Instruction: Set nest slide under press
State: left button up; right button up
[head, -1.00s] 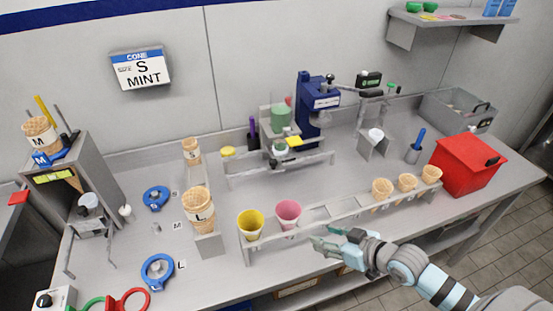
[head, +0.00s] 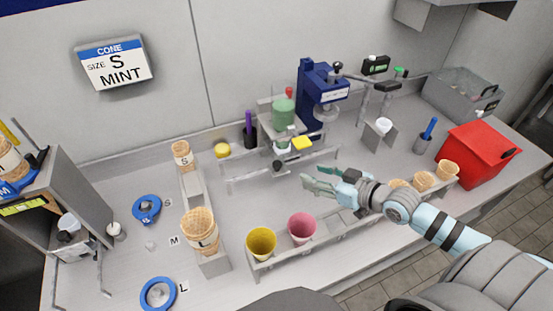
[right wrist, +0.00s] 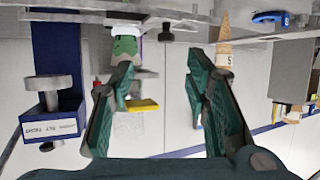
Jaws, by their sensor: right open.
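The blue press (head: 315,92) stands at the back of the counter; it also shows at left in the upside-down right wrist view (right wrist: 55,128). To its left is a grey stand with a green container (head: 283,112). Below that is a small holder with a black knob (head: 278,166), apparently the nest slide, at a low rail (head: 245,181). The knob also shows in the right wrist view (right wrist: 165,33). A yellow block (head: 302,143) is beside it. My right gripper (head: 312,180) is open and empty, in front of the rail and apart from the knob. My left gripper is not in view.
A front rack holds a yellow cup (head: 261,243), a pink cup (head: 302,227) and several cones (head: 423,181) under my right arm. A red box (head: 474,152) is at right. An L cone stack (head: 200,231) stands left. The counter between rack and rail is largely clear.

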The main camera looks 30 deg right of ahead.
jog(key=b, duration=0.2)
send_near(280, 165)
jog(key=x, duration=0.9)
jog(key=shift+w+a+b, duration=0.1)
jog(key=shift+b, duration=0.25)
jog(key=shift+s, duration=0.2)
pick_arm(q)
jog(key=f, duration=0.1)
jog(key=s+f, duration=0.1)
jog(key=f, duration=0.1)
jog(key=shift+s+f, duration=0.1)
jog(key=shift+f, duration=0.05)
pick_arm(e)
jog(key=shift+w, duration=0.1)
grip_shut()
